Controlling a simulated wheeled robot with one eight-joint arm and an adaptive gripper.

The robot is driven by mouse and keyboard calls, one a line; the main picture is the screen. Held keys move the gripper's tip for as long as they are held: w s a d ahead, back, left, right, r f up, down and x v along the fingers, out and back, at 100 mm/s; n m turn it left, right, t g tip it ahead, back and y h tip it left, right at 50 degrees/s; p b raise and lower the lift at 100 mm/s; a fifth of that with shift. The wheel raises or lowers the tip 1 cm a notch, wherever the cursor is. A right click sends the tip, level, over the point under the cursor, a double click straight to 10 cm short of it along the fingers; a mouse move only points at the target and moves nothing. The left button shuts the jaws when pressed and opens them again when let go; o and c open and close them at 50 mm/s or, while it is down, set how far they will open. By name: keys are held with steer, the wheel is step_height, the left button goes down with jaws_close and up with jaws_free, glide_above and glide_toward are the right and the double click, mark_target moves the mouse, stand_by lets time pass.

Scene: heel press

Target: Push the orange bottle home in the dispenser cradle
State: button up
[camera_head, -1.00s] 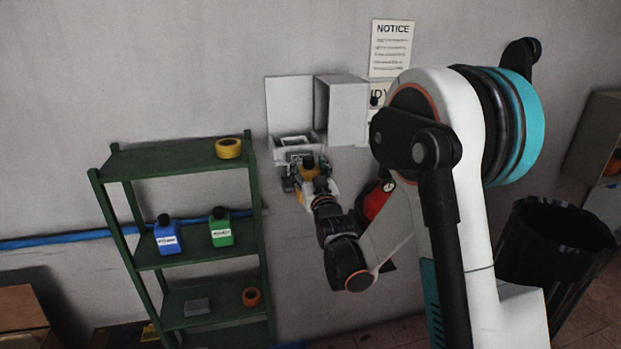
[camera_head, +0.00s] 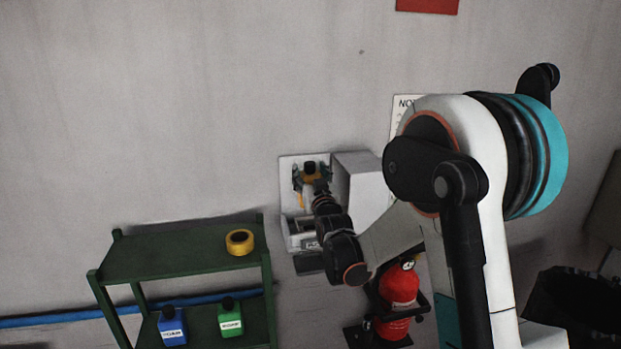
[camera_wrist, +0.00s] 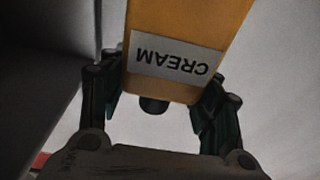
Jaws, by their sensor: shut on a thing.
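The orange bottle (camera_head: 311,178), with a dark cap, is held in my gripper (camera_head: 312,185) in front of the upper back panel of the white dispenser (camera_head: 288,190). In the wrist view the orange bottle (camera_wrist: 190,25) carries a white CREAM label that reads upside down, with a dark round part below it. My gripper's two dark green fingers (camera_wrist: 157,92) are shut on either side of the bottle. The cradle (camera_head: 300,230) is the lower white part of the dispenser, below the bottle and partly hidden by my arm. The bottle appears clear of the cradle.
The dispenser's open cover (camera_head: 362,188) stands out just right of the bottle. A green shelf (camera_head: 180,250) at lower left bears yellow tape (camera_head: 240,242), a blue bottle (camera_head: 172,328) and a green bottle (camera_head: 230,320). A red extinguisher (camera_head: 400,285) is at lower right.

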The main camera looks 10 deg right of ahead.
steer(key=shift+f+b, duration=1.1)
steer(key=shift+f, duration=1.25)
steer(key=shift+f+b, duration=0.25)
steer(key=shift+b, duration=0.3)
steer(key=shift+f+b, duration=0.7)
steer(key=shift+b, duration=0.1)
steer(key=shift+f, duration=0.1)
steer(key=shift+f+b, duration=0.7)
steer(key=shift+b, duration=0.15)
steer(key=shift+f, duration=0.25)
steer(key=shift+f+b, duration=0.2)
steer(key=shift+b, duration=0.9)
stand_by(2.0)
